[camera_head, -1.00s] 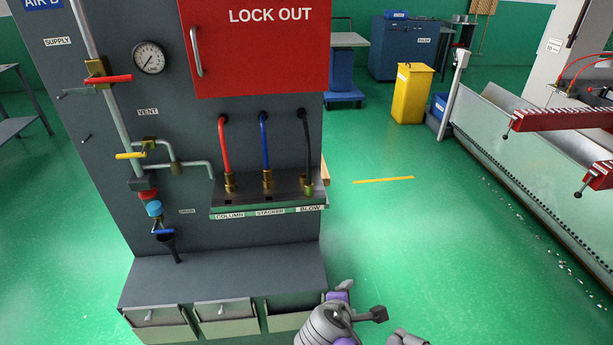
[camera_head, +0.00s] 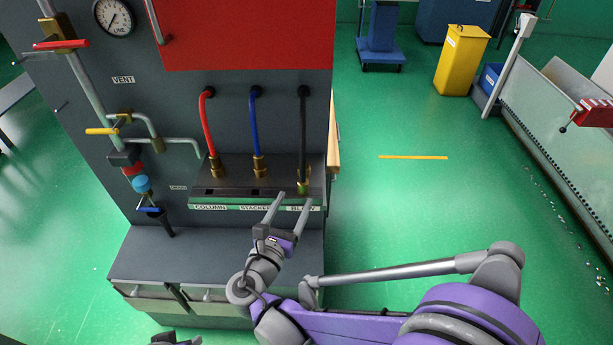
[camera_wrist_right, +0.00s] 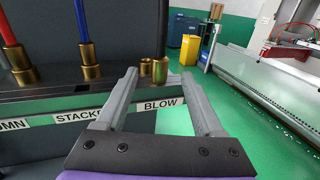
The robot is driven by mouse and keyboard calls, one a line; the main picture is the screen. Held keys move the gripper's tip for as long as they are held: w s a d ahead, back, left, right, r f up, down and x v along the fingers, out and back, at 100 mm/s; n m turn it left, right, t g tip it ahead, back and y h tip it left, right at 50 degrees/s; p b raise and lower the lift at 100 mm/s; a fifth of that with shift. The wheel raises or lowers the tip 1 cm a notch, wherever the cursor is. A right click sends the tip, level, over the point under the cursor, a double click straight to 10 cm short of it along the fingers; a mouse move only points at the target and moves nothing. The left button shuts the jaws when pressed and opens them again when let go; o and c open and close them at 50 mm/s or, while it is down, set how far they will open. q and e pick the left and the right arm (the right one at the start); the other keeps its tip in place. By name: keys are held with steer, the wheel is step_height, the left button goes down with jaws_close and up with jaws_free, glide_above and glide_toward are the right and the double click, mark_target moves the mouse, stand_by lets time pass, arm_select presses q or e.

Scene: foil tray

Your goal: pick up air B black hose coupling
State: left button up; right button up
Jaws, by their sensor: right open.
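The black hose (camera_head: 303,118) curves out of the grey panel and runs down to its brass coupling (camera_head: 304,186), which has a greenish lower part. It stands upright on the dark shelf above the BLOW label. In the right wrist view the greenish brass coupling (camera_wrist_right: 160,71) shows between the fingertips in the picture, with another brass piece beside it. My right gripper (camera_head: 291,198) is open and empty, its fingers pointing at the shelf's front near the BLOW label. I see no contact with the coupling. A small grey part of mine shows at the bottom edge, too cropped to read as the left gripper.
The red hose (camera_head: 208,130) and blue hose (camera_head: 256,128) stand left of the black one, above COLUMN and STACKER labels. The shelf (camera_head: 232,188) is fixed to the panel. Valves and pipes (camera_head: 120,130) are further left. Open green floor (camera_head: 410,205) lies right.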

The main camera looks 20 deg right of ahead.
mark_target(300, 186)
steer(key=x, duration=0.4)
steer(key=shift+w+r+p, duration=0.1)
steer(key=shift+r+p, duration=0.05)
steer(key=shift+p, duration=0.2)
steer(key=x, duration=0.3)
steer(key=p+x, duration=0.1)
steer(key=x, duration=0.2)
steer(key=shift+w+d+f, duration=0.15)
steer(key=shift+f, duration=0.1)
jaws_close()
